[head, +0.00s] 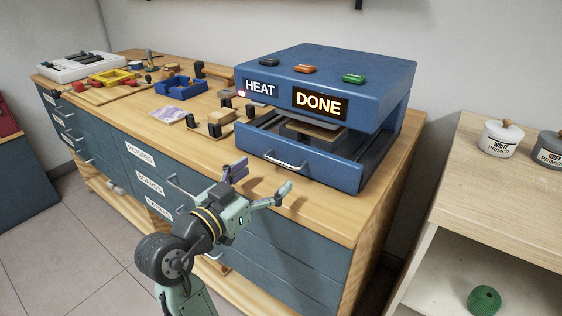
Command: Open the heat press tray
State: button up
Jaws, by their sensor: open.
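The blue heat press (385,77) stands on the wooden counter, with HEAT and a lit DONE display on its front. Its tray (335,173) is at the bottom, with a silver bar handle (286,161) on the front. Through the gap above the tray front, a flat tan piece (312,133) shows under a dark plate. How far the tray is drawn out is hard to tell. My gripper (263,177) is open and empty, in front of and below the handle in the picture. It appears apart from the handle.
Small wooden blocks (222,116), a blue bin (181,87) and a purple patterned piece (174,117) lie left of the press. A drawer cabinet with labels is below. A shelf with primer pots (501,138) stands right, across a gap.

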aim_at(280, 161)
jog(key=shift+o, duration=0.3)
jog(key=p+x, duration=0.1)
jog(key=x, duration=0.5)
jog(key=shift+w+d, duration=0.2)
jog(key=shift+w, duration=0.05)
jog(key=c, duration=1.4)
jog(key=shift+c, duration=0.2)
